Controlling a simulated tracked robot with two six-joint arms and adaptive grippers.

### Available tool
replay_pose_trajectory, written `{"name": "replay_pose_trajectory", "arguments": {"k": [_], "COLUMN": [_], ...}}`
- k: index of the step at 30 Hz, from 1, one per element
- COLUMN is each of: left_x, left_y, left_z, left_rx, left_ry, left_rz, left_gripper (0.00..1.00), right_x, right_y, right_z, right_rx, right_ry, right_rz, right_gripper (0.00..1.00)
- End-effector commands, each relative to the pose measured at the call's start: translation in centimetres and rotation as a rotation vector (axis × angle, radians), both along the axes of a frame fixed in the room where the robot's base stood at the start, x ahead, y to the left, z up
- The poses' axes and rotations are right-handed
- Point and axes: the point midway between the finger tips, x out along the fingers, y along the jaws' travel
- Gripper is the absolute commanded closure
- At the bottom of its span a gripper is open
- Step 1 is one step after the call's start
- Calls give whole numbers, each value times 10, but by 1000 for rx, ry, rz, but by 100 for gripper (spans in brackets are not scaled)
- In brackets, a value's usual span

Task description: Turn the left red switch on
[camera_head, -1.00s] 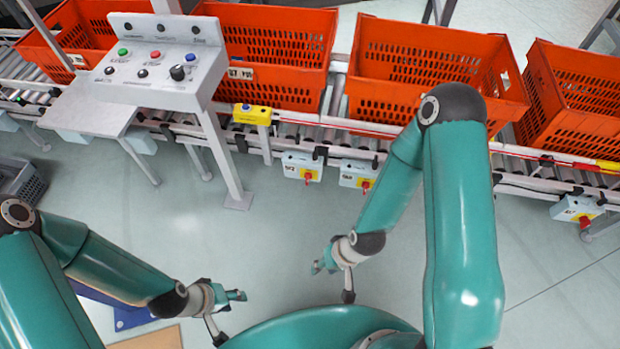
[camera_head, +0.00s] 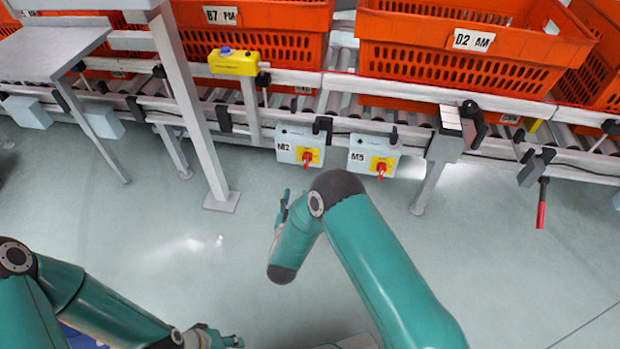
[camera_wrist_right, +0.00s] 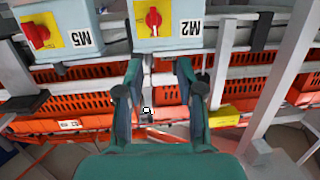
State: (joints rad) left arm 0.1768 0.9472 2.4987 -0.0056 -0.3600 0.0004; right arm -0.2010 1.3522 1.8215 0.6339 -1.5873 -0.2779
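The left red switch (camera_head: 307,158) sits on a yellow plate on the grey box marked M2, under the conveyor. The right red switch (camera_head: 380,169) is on the similar box marked M5. My right gripper (camera_head: 281,207) is below the M2 box, apart from it. The right wrist view appears upside down; there the M2 switch (camera_wrist_right: 153,19) is at the top, past my right fingertips (camera_wrist_right: 160,70), and its knob looks upright. These fingers are open and empty. My left gripper (camera_head: 228,341) is at the bottom edge, far from the boxes; its opening is unclear.
Orange totes (camera_head: 450,78) stand on the roller conveyor above the boxes. A yellow box with a blue button (camera_head: 234,63) is mounted on the rail. A grey post (camera_head: 198,125) stands left of M2, and a conveyor leg (camera_head: 436,178) right of M5. The floor in front is clear.

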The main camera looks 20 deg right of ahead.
Motion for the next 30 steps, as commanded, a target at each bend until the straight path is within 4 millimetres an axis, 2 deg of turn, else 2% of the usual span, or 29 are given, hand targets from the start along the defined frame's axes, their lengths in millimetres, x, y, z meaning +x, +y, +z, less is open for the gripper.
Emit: {"name": "replay_pose_trajectory", "arguments": {"k": [1,3,8,14,30], "left_x": [0,0,0,0,0], "left_y": [0,0,0,0,0], "left_z": [-25,-34,-43,-49,-92], "left_rx": [0,0,0,0,0], "left_ry": [-1,-1,-1,-1,-1], "left_rz": [0,0,0,0,0], "left_gripper": [60,60,60,60,60], "right_x": [2,2,4,19,116], "right_y": [2,2,2,-8,-60], "right_z": [-17,-19,-17,-16,-19], "right_rx": [-24,-52,-84,-87,-87], "right_ry": [-38,-78,-125,-132,-131], "right_rz": [-20,-46,-77,-86,-83], "right_gripper": [62,62,62,62,62]}}
